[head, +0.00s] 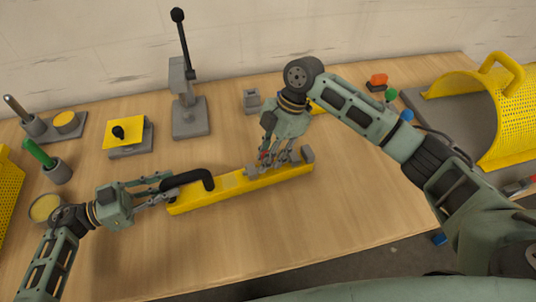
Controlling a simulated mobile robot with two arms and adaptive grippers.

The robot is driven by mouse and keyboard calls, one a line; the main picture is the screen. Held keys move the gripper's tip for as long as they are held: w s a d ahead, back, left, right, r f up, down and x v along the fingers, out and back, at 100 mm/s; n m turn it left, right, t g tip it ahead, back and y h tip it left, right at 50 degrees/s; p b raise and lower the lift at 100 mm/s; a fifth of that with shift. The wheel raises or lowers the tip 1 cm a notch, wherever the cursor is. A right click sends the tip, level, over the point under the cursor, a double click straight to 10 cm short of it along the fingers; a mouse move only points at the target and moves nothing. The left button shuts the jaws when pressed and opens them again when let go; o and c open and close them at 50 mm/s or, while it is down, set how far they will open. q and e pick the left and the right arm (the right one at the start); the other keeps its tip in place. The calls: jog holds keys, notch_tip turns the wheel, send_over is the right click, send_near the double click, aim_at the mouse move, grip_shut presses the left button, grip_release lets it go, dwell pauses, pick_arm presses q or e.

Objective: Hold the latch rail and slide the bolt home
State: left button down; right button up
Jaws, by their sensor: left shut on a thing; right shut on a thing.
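The latch rail is a long yellow bar (240,192) lying on the wooden table, slanting up to the right. A black curved handle (199,176) stands at its left end. My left gripper (166,187) is shut on this handle from the left. A grey block (307,154) sits at the rail's right end. My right gripper (280,158) points down over the right part of the rail and is shut on a small part there, apparently the bolt. The fingers largely hide that part, so how far it sits from the grey block is hard to tell.
A grey lever press (188,112) stands behind the rail. A yellow perforated guard (505,100) is at right. Table in front of the rail is clear.

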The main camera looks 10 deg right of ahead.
pick_arm(q)
jog(key=shift+r, duration=0.1)
pick_arm(e)
grip_shut()
jog(key=d, duration=0.5)
jog(key=shift+w+d, duration=0.1)
jog(key=shift+w, duration=0.3)
pick_arm(q)
jog(key=shift+a, duration=0.1)
pick_arm(e)
jog(key=o, duration=0.6)
grip_release()
jog(key=shift+o, duration=0.8)
jog(key=shift+r, duration=0.15)
jog(key=v, duration=1.1)
jog(key=shift+r, duration=0.35)
